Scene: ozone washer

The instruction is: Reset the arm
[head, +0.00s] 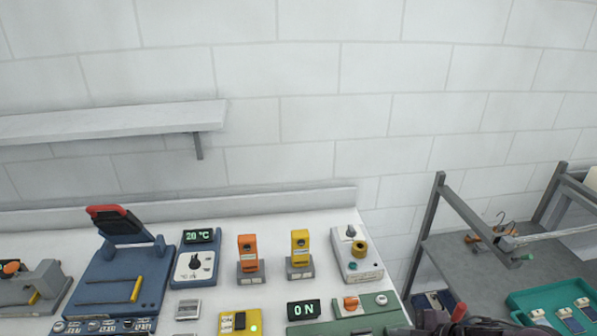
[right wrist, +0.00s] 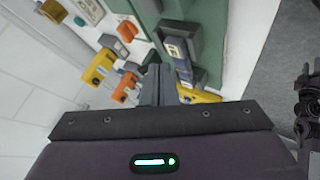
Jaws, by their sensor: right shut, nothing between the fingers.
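My right gripper (right wrist: 157,86) shows in the right wrist view with its two dark fingers together and nothing between them. It is over the bench with the controls; I cannot tell how far above them it is. In the head view only a dark part of my right arm shows at the bottom edge, right of the green panel. My left gripper is not seen in the head view. A dark jointed part at the right edge of the right wrist view is too cut off to identify.
The white bench (head: 290,215) carries a blue press-like device (head: 115,275), a 20 °C display (head: 198,237), orange (head: 248,252) and yellow (head: 300,245) switches, an ON display (head: 303,310) and a switch box (head: 356,250). A metal frame (head: 437,215) and teal tray (head: 535,300) are at right.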

